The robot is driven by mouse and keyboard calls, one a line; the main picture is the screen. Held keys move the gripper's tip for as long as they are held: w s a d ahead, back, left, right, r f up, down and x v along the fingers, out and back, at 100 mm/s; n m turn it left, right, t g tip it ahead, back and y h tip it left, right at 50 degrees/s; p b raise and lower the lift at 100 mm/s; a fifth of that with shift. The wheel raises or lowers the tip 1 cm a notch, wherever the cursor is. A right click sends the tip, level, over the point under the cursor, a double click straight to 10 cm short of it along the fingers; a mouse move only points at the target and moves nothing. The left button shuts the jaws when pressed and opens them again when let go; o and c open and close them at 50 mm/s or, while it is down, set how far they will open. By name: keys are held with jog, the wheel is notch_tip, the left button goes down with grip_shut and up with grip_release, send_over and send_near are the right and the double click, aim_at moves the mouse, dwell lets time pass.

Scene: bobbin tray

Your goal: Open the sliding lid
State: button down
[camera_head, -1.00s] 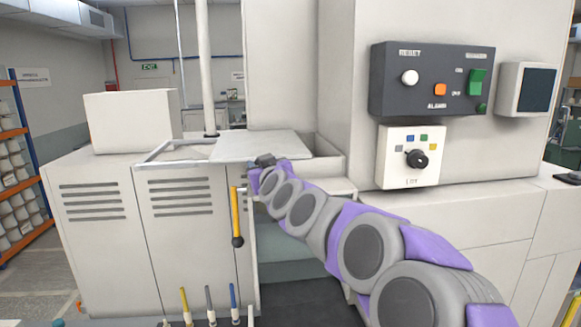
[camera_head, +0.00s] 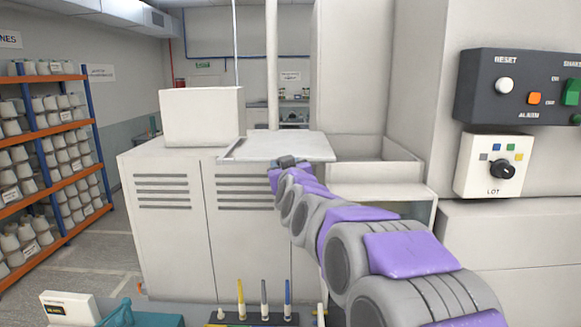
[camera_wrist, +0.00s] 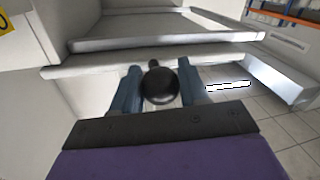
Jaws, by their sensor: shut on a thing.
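The sliding lid (camera_head: 290,146) is a flat pale panel on top of the white machine, lying over rails at the left. To its right, the open-topped tray compartment (camera_head: 375,171) is uncovered. My gripper (camera_head: 286,162) is at the lid's front edge. In the wrist view, its blue fingers (camera_wrist: 159,75) stand on either side of a round black knob (camera_wrist: 158,88) and are shut on it. The lid's front edge (camera_wrist: 95,68) shows just beyond the knob. My arm hides part of the machine front below.
A white box (camera_head: 201,117) stands on the machine left of the lid. A control panel (camera_head: 525,85) and a lot selector (camera_head: 492,166) are at the right. Upright coloured tools (camera_head: 264,300) stand at the bottom. A bobbin shelf (camera_head: 45,150) is at far left.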

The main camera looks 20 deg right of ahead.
jog(key=shift+w+a+f, duration=0.15)
jog(key=shift+a+f, duration=0.15)
jog(key=shift+a, duration=0.15)
jog(key=c, duration=0.9)
grip_release()
jog(key=shift+a, duration=0.35)
jog(key=shift+c, duration=0.2)
jog(key=o, duration=0.3)
jog(key=shift+a+r, duration=0.15)
jog(key=shift+a, duration=0.1)
jog(key=shift+d, duration=0.75)
jog(key=shift+s+d, duration=0.2)
jog(key=shift+s, duration=0.25)
jog(key=s+a+b, duration=0.3)
jog(key=s, duration=1.3)
jog(key=shift+s, duration=0.2)
